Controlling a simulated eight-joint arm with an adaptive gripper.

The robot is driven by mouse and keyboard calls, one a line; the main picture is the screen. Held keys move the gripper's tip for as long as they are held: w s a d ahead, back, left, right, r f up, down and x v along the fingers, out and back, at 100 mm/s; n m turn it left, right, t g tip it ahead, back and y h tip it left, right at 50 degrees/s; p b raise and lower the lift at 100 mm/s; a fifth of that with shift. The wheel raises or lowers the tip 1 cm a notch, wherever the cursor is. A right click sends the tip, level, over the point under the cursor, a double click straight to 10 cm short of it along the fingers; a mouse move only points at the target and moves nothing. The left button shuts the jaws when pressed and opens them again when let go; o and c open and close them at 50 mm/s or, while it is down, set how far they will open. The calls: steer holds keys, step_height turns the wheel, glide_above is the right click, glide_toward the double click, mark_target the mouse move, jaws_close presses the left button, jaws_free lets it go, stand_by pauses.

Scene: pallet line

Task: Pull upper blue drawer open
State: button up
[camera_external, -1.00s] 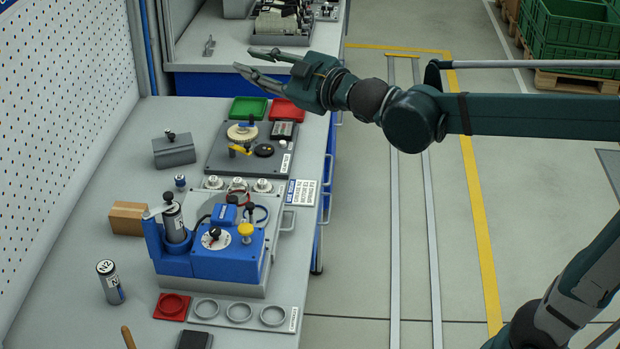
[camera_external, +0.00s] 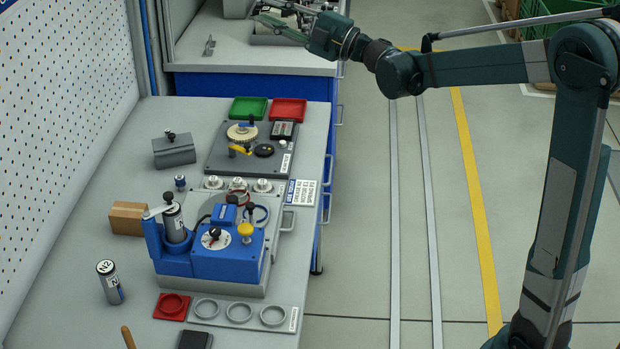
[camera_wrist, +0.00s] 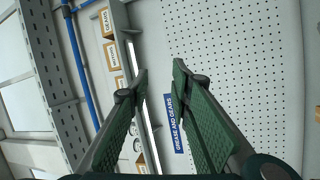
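The blue drawer fronts (camera_external: 322,205) of the near workbench show only as a thin, steeply angled strip along its right side. A grey bar handle (camera_external: 328,168) stands out from the upper part of it. The drawers look closed, but the angle hides most of their faces. My gripper (camera_external: 260,11) is high over the far bench, well above and behind the drawers, pointing left. In the wrist view its two green fingers (camera_wrist: 160,72) are spread with nothing between them. No drawer shows in that view.
The near bench (camera_external: 75,235) carries a blue fixture (camera_external: 228,262), a grey plate with parts (camera_external: 220,155), and green and red trays (camera_external: 249,108). A far bench with a blue cabinet (camera_external: 250,88) stands behind. The floor (camera_external: 365,230) right of the near bench is clear.

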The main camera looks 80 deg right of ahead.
steer(key=s+d+f+n+g+y, duration=0.1)
steer(key=s+d+f+n+y, duration=0.1)
steer(key=s+d+f, duration=0.6)
steer(key=s+d+f+n+g+y, duration=0.1)
steer(key=s+d+f+n+y, duration=0.15)
steer(key=s+d+f, duration=0.55)
steer(key=s+d+f+n+g+y, duration=0.2)
steer(key=s+d+f+n, duration=0.15)
steer(key=s+f, duration=0.6)
step_height(320, 180, down, 38)
steer(key=w, duration=0.1)
steer(key=shift+w+r+m, duration=0.25)
steer(key=shift+w+m, duration=0.05)
steer(key=shift+w, duration=0.1)
steer(key=shift+w, duration=0.1)
steer(key=b+x, duration=0.1)
steer(key=x, duration=0.6)
steer(key=shift+w, duration=0.35)
jaws_close()
